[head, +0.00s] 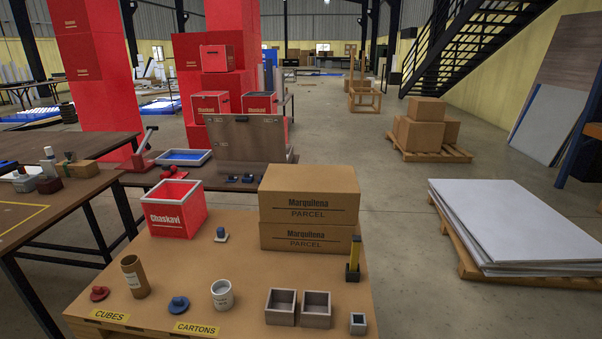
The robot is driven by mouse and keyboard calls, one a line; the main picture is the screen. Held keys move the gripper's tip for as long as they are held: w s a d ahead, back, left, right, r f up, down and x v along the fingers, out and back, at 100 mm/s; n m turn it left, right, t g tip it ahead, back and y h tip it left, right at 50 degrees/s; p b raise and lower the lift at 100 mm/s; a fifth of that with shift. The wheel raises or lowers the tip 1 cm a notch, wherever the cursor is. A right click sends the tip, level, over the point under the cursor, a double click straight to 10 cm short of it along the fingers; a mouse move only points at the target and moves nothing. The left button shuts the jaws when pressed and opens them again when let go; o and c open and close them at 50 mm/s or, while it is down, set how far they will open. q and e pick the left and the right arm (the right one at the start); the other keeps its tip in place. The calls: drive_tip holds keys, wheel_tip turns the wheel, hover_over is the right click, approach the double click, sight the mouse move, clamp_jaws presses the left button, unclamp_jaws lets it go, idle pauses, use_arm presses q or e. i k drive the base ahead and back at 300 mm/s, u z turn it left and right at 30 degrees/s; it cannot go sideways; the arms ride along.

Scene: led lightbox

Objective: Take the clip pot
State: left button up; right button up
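Two round pots with small labels stand upright near the front of the brown tabletop. One is a short white pot (222,295) with a dark inside. The other is a taller brown pot (135,277) to its left. The label text is too small to read, so I cannot tell for sure which is the clip pot. Neither of my grippers shows in the head view.
Two square grey trays (298,308), a small grey box (357,324) and a yellow item in a dark holder (354,258) stand to the right. Stacked parcels (309,207) and a red Chaskavi crate (175,209) stand behind.

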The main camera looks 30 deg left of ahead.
sight(221, 290)
drive_tip(key=u, duration=0.9)
drive_tip(key=i, duration=1)
drive_tip(key=u, duration=0.55)
